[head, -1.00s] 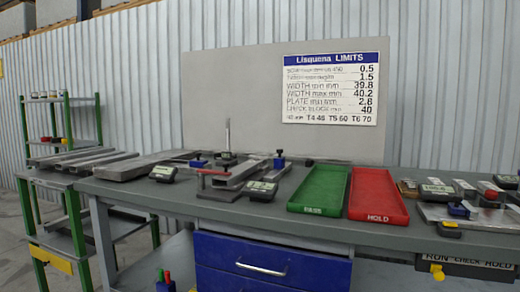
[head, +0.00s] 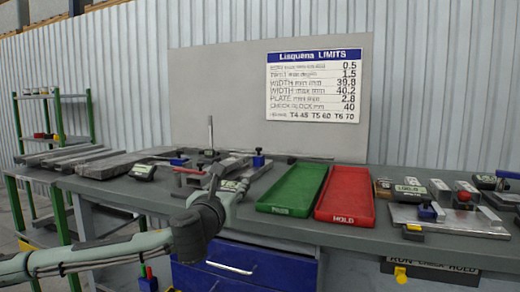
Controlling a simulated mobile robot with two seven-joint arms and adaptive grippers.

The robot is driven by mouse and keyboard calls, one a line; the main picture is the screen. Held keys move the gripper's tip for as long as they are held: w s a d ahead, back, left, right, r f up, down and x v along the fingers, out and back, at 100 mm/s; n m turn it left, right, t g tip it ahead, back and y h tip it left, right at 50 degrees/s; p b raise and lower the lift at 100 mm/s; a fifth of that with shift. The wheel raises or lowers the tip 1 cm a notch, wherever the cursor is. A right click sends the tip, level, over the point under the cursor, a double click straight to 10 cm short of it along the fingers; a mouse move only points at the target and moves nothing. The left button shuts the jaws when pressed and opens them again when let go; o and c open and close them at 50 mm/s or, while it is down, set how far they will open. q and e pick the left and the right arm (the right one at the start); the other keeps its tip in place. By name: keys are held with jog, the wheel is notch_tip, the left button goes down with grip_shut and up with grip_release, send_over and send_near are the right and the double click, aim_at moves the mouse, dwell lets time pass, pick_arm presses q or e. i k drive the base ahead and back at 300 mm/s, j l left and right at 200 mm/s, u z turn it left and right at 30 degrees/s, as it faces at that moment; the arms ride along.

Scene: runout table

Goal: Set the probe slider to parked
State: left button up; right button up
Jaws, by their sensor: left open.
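My left arm comes in from the lower left, and its left gripper (head: 216,183) is over the front of the table, at the measuring fixture (head: 188,178). The gripper is open, seen from behind and small; I see nothing between its fingers. The fixture has a red bar, a thin upright post (head: 210,133) and blue blocks, one on the left (head: 179,161) and one on the right (head: 258,160). My arm hides part of the fixture and a small display unit. I cannot tell which part is the probe slider or how it is set. My right gripper is not in view.
A green tray (head: 264,208) and a red HOLD tray (head: 320,216) lie right of the gripper. Another fixture plate (head: 462,222) and small blocks stand at the right. Grey bars (head: 70,158) lie at the left. A limits board (head: 315,85) stands behind.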

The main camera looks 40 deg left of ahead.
aim_at(258, 160)
jog(key=i+j, duration=1)
jog(key=i, duration=0.15)
